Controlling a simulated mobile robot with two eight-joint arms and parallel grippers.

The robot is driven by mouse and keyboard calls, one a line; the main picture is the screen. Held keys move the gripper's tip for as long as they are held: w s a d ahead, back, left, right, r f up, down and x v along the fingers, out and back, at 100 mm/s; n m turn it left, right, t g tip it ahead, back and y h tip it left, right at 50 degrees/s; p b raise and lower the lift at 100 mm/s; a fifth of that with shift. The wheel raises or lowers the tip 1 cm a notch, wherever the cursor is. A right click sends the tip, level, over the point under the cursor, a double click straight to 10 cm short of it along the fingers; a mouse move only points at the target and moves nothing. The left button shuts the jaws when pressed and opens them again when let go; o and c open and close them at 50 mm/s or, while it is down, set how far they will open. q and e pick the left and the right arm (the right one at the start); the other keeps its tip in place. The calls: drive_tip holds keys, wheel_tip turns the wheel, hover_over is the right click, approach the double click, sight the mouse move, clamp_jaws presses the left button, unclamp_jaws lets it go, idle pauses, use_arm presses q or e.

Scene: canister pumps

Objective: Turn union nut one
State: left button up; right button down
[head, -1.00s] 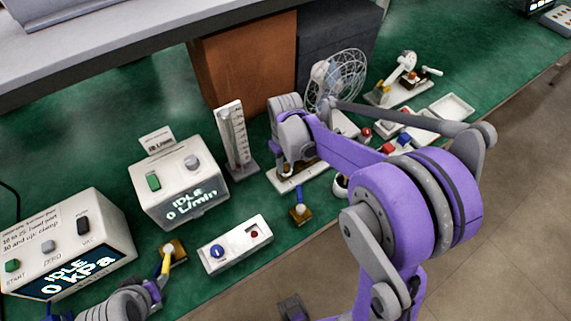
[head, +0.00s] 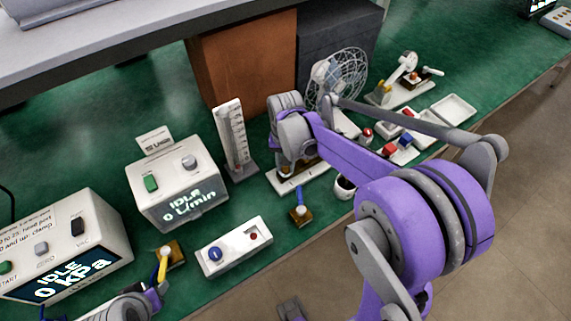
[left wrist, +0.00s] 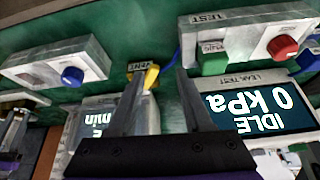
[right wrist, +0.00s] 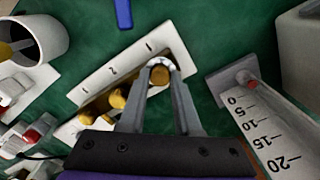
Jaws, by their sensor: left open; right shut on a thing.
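Union nut one (right wrist: 158,75) is a pale ring around a brass core beside the printed "1" on a white base plate (right wrist: 120,68) in the right wrist view. My right gripper (right wrist: 160,68) is shut on it, with one finger on each side. In the head view that gripper is low over the same plate (head: 318,174), and the nut is hidden behind my arm. More brass fittings (right wrist: 117,98) sit by the "2". My left gripper (left wrist: 160,85) is open and empty, near a yellow-levered vent valve (left wrist: 151,76).
A flow box (head: 165,205) reads IDLE 0 L/min and a leak tester (head: 100,230) reads IDLE 0 kPa. A scale column (head: 232,135) stands left of my right gripper. A fan (head: 342,75) is behind. A white switch box (head: 225,258) lies near the front edge.

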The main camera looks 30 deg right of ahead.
sight(286, 168)
idle(0.3)
drive_tip(key=c, duration=0.6)
unclamp_jaws()
wheel_tip(286, 168, up, 11)
drive_tip(key=shift+p, duration=0.4)
drive_tip(key=s+a+f+n+t+p, duration=0.1)
drive_tip(key=s+a+f+n+t, duration=0.1)
drive_tip(key=s, duration=0.6)
drive_tip(key=s+a+f+n+t+p, duration=0.1)
drive_tip(key=s+a+f+n+t, duration=0.1)
drive_tip(key=s, duration=0.6)
drive_tip(key=a+n+t, duration=0.1)
drive_tip(key=a+n, duration=0.1)
drive_tip(key=shift+a+f+n, duration=0.3)
drive_tip(key=shift+f, duration=0.05)
